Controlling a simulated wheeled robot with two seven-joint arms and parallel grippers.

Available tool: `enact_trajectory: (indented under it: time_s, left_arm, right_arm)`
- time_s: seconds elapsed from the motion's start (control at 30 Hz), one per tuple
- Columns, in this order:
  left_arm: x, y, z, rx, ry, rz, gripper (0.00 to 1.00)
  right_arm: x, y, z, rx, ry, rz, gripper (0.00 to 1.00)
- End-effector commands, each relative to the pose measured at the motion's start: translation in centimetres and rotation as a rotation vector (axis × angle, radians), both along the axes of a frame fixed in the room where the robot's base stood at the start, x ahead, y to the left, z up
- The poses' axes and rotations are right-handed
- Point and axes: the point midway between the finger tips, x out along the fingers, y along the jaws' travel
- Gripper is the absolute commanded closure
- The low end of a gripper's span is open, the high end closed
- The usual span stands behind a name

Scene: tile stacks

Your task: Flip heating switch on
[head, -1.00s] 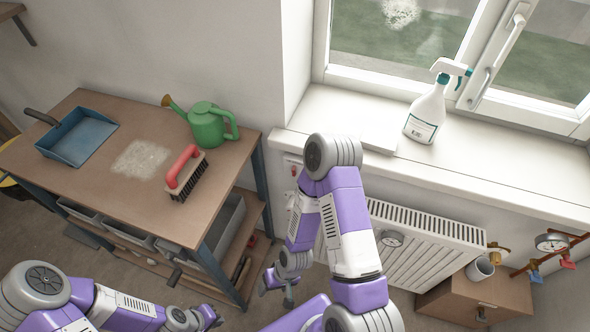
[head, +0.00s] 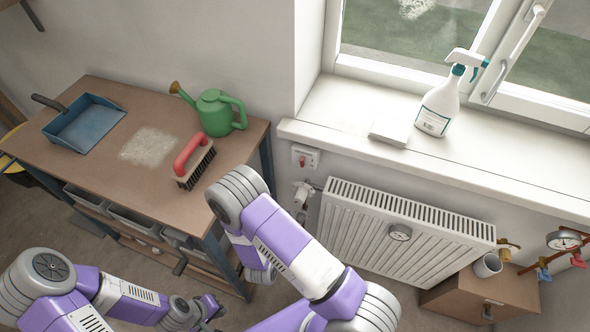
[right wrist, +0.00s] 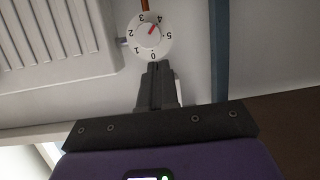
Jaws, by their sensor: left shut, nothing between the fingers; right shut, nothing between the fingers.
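The heating switch (head: 304,158), a white wall plate with a red part, is under the windowsill, left of the radiator. Its setting is too small to tell. My right gripper's shut, empty fingers (right wrist: 157,78) show in the right wrist view; in the head view my arm hides them. Beyond their tips is a white numbered dial (right wrist: 150,40) with a red pointer near 4. A pale edge (right wrist: 178,88) shows beside the fingers; I cannot tell if it is the switch plate. My left gripper (head: 211,309) is shut and empty, low at the left.
The radiator (head: 400,225) hangs right of the switch. The windowsill (head: 350,105) juts out above, with a spray bottle (head: 437,108). A workbench (head: 100,155) stands left, holding a brush (head: 193,162), watering can (head: 217,113) and dustpan (head: 84,125).

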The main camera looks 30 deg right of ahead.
Motion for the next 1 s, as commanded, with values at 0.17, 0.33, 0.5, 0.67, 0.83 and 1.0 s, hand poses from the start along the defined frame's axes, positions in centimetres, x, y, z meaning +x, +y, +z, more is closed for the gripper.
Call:
enact_trajectory:
  time_s: [0.17,0.33,0.5,0.67,0.83,1.0]
  left_arm:
    - [0.0,0.0,-0.3,0.0,0.0,0.0,1.0]
    - [0.0,0.0,-0.4,0.0,0.0,0.0,1.0]
    - [0.0,0.0,-0.4,0.0,0.0,0.0,1.0]
    - [0.0,0.0,-0.4,0.0,0.0,0.0,1.0]
    - [0.0,0.0,-0.5,0.0,0.0,0.0,1.0]
    - [0.0,0.0,-0.8,0.0,0.0,0.0,1.0]
  right_arm:
    - [0.0,0.6,5.2,-0.224,-0.223,-0.041,1.0]
    - [-0.4,1.1,7.8,-0.325,-0.325,-0.063,1.0]
    - [-0.6,1.2,8.2,-0.343,-0.343,-0.069,1.0]
    - [-0.6,1.2,8.2,-0.342,-0.341,-0.069,1.0]
    - [-0.2,0.7,8.3,-0.341,-0.34,-0.071,1.0]
    - [1.3,-1.2,8.6,-0.341,-0.342,-0.075,1.0]
